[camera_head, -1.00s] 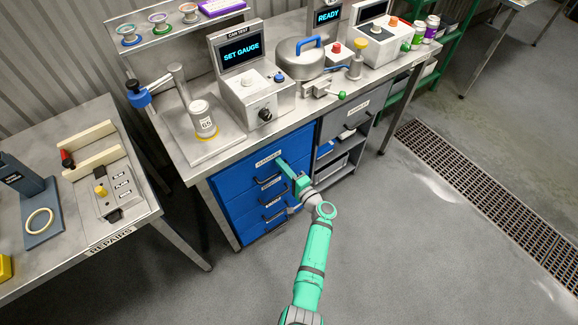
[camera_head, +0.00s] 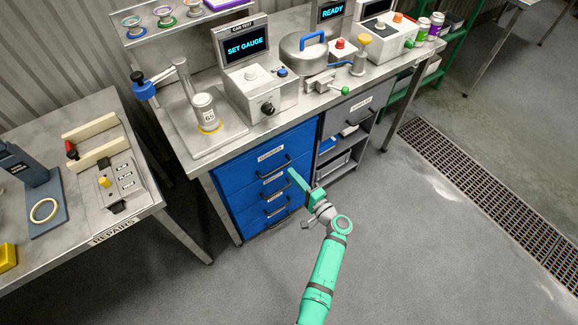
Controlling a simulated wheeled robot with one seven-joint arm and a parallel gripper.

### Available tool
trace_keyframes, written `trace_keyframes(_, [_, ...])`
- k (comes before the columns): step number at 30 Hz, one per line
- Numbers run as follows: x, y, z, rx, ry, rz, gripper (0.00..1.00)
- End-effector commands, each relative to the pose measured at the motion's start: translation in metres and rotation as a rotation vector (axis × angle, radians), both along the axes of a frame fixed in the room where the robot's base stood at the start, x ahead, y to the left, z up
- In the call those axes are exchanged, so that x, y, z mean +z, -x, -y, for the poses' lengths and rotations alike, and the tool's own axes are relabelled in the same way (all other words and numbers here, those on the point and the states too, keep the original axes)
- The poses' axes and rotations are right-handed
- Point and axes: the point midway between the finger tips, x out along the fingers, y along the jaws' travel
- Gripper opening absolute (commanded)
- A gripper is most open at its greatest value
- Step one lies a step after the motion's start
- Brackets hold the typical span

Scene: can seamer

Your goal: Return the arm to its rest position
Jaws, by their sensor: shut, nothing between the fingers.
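My gripper (camera_head: 296,184) is at the end of my green arm, in front of the blue drawer cabinet (camera_head: 238,183). It is shut and empty. It hangs in the air over the right side of the drawers in the picture, and no contact with a handle can be made out. The arm reaches up from the bottom edge, right of centre, with its wrist bent to the left. All the blue drawers look closed.
The steel bench (camera_head: 222,148) above the drawers holds a can on a stand (camera_head: 205,112), a tester with a "SET GAUGE" screen (camera_head: 246,46) and a blue-handled lid (camera_head: 303,55). A repairs table (camera_head: 135,215) stands left. The floor (camera_head: 420,240) right of my arm is clear.

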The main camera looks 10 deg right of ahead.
Motion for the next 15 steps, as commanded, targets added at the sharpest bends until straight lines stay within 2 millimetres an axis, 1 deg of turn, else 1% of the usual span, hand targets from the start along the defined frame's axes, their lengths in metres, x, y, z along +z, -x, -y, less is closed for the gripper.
trace_keyframes(1, [-0.001,0.011,0.008,-0.009,0.0,-0.001,0.0])
trace_keyframes(3, [0.0,0.023,0.018,-0.015,0.0,0.0,0.0])
trace_keyframes(6, [-0.001,0.037,0.026,-0.02,-0.001,0.0,0.0])
trace_keyframes(10, [0.0,0.048,0.032,-0.022,0.0,0.001,0.0])
trace_keyframes(15, [0.0,0.052,0.032,-0.019,-0.001,0.0,0.0])
